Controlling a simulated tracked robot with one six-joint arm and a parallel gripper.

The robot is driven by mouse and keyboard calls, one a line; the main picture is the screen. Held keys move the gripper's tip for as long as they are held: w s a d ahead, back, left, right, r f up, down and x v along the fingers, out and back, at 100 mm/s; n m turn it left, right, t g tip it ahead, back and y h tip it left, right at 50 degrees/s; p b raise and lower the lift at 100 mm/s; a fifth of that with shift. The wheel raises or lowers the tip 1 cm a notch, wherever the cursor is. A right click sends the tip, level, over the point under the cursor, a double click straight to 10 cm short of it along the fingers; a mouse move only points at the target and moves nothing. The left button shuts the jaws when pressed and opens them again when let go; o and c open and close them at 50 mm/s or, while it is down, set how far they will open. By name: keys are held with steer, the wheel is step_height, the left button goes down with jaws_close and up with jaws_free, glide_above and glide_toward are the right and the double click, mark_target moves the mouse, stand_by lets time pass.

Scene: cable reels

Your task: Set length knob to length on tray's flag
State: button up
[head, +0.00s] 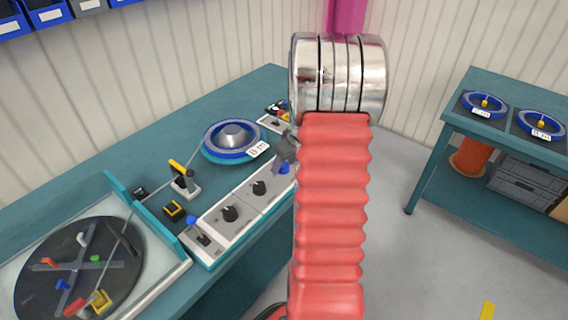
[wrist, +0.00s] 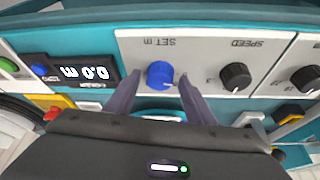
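The blue length knob (wrist: 160,74) sits on a light panel beside upside-down "SET m" lettering in the wrist view. It also shows in the head view (head: 284,169), partly beside my arm. My gripper (wrist: 158,82) is open, with one dark finger on each side of the knob; I cannot tell whether either touches it. In the head view my gripper (head: 286,149) is partly hidden by my arm. A display (wrist: 83,72) reads 0.0 m, upside down. The tray's white flag (head: 258,150) stands by the blue reel (head: 232,136); its lettering is too small to read surely.
Black knobs (head: 230,213) line the panel. A turntable (head: 80,270) with coloured pegs is at lower left, and a small yellow-topped post (head: 183,178) stands behind the panel. A second table (head: 480,200) on the right holds two flagged reels.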

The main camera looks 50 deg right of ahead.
steer(key=c, duration=0.9)
steer(key=shift+a, duration=0.15)
steer(key=shift+c, duration=0.3)
